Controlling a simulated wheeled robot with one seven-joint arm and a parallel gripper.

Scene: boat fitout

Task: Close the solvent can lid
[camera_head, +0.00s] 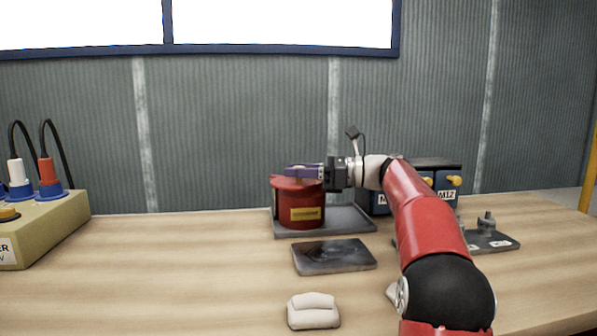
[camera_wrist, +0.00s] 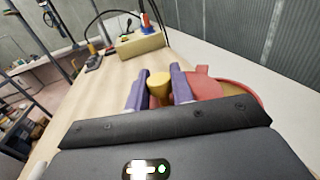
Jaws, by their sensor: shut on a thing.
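The solvent can (camera_head: 290,213) is red with a yellow label and stands upright on a dark grey tray at the back of the bench. My gripper (camera_head: 300,171) reaches over its top from the right, its purple fingers level with the rim. In the wrist view my gripper (camera_wrist: 159,92) has its two purple fingers on either side of a rounded yellow knob (camera_wrist: 159,80) and is shut on it. Red parts of the can top (camera_wrist: 205,84) show beside the right finger. The fingers and palm hide much of the top, so I cannot tell how far the lid is closed.
A dark flat plate (camera_head: 334,256) and a white padded object (camera_head: 313,311) lie in front of the can. Blue boxes (camera_head: 445,188) stand behind my arm. A yellow box with plugs (camera_head: 45,225) is at the far left. The bench between it and the can is clear.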

